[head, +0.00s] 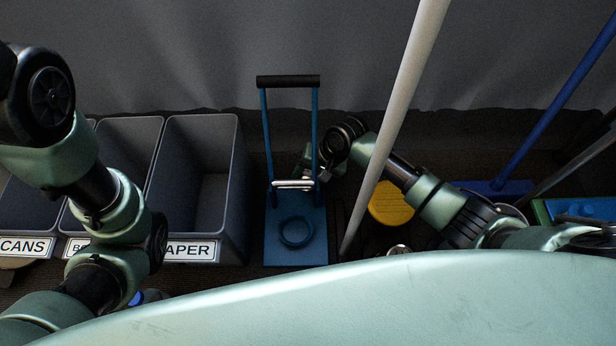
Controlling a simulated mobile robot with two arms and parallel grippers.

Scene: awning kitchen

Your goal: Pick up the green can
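I cannot make out a green can for certain. A small round metallic top (398,250) shows just above the edge of my body, right of the white pole; I cannot tell what it belongs to. My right arm comes in from the right and passes behind the white pole. Its gripper (308,162) is at the blue upright frame, partly hidden by it, and I cannot see whether its fingers are open or hold anything. My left arm is folded at the left, and its gripper is not in view.
Grey bins, labelled CANS and PAPER among others, stand at the left; the PAPER bin (190,190) looks empty. A blue frame (296,225) with a black handle stands in the middle. A white pole (395,125), a yellow round thing (391,205) and a blue pole (555,107) are at the right.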

